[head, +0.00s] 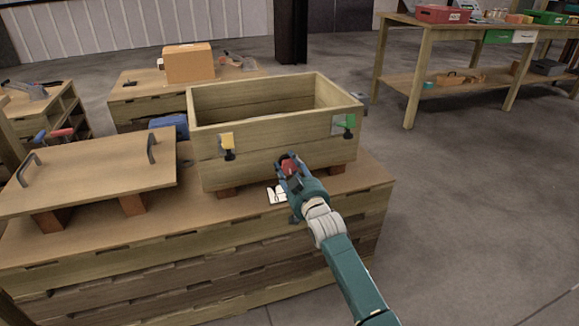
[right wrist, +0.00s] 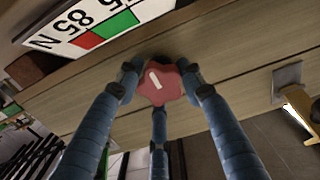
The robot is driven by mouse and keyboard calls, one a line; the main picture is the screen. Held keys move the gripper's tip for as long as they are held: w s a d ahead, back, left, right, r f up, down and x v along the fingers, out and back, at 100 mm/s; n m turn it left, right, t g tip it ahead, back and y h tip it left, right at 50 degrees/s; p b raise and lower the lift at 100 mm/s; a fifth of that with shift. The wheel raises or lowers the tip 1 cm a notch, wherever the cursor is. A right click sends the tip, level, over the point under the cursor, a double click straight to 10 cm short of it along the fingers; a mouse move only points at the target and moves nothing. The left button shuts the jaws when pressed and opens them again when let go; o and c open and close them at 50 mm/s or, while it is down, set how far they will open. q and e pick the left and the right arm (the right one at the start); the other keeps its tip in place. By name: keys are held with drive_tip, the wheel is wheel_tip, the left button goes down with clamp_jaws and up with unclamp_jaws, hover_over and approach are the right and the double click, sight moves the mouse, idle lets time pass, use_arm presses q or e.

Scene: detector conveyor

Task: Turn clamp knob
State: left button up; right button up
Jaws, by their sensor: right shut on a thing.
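A red clamp knob (head: 288,165) with a white mark sits low on the front wall of a wooden crate (head: 270,146). In the right wrist view the knob (right wrist: 160,84) lies between the fingers of my right gripper (right wrist: 158,88), which is shut on it. In the head view my right gripper (head: 291,174) reaches the knob from the front right and partly covers it. My left gripper is not in view.
Yellow (head: 227,143) and green (head: 344,125) latches are on the crate's front. A label (right wrist: 95,25) with red and green patches shows in the right wrist view. A wooden lid with handles (head: 90,178) lies to the left. A white card (head: 276,195) lies below the knob.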

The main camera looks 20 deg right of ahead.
drive_tip(key=o, duration=1.1)
drive_tip(key=shift+a+r, duration=0.15)
drive_tip(key=shift+r, duration=0.4)
drive_tip(key=shift+o, duration=0.2)
drive_tip(key=shift+f, duration=0.15)
drive_tip(key=shift+f, duration=0.1)
drive_tip(key=s, duration=1.2)
drive_tip(key=shift+d, duration=0.2)
